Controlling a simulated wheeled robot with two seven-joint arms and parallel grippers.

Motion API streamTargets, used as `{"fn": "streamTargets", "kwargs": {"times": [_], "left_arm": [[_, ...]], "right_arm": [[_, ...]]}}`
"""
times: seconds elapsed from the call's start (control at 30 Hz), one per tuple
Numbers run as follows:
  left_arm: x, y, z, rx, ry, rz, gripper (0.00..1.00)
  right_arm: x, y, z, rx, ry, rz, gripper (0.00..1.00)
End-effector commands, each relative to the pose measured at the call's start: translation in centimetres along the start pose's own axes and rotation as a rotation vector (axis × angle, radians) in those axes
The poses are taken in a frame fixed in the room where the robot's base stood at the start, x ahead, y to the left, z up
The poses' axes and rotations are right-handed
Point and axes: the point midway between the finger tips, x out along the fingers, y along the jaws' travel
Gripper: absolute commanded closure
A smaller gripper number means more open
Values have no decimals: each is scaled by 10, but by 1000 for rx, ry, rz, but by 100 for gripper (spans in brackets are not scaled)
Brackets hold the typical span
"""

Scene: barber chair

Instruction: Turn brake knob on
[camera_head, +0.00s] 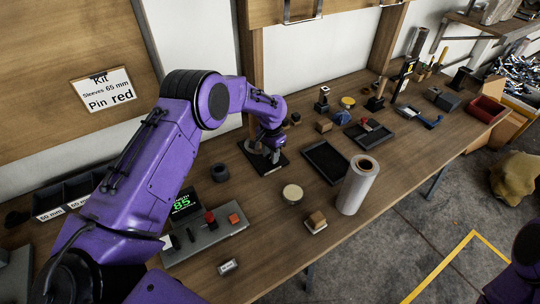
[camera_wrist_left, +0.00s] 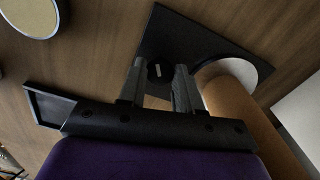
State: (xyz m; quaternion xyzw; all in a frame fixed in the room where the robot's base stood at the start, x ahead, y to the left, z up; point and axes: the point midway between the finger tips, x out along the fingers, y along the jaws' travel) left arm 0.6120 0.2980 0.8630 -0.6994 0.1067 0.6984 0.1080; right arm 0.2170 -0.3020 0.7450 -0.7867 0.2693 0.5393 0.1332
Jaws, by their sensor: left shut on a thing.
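A black plate (camera_head: 268,168) lies on the wooden bench under my left gripper (camera_head: 270,152); it also shows in the left wrist view (camera_wrist_left: 205,38). In that view my left gripper (camera_wrist_left: 158,80) has its two grey fingers reaching to a small dark knob (camera_wrist_left: 158,68) with a small pale mark on it. The fingers are on either side of the knob, and the gripper is shut on it. The knob's lower part and any setting on it cannot be made out. In the head view the gripper hides the knob. My right gripper does not show.
A black tray (camera_head: 325,161) and a white roll (camera_head: 357,186) stand right of the plate.

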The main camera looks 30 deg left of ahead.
Motion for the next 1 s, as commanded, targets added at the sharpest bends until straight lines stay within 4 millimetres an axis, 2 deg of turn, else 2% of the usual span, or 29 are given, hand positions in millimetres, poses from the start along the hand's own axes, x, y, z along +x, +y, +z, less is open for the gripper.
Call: {"fn": "streamTargets", "kwargs": {"times": [0.5,1.0], "left_arm": [[0,2,-3,441,9,0,97],[-1,2,-3,626,10,0,97]], "right_arm": [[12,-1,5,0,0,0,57],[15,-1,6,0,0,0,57]]}}
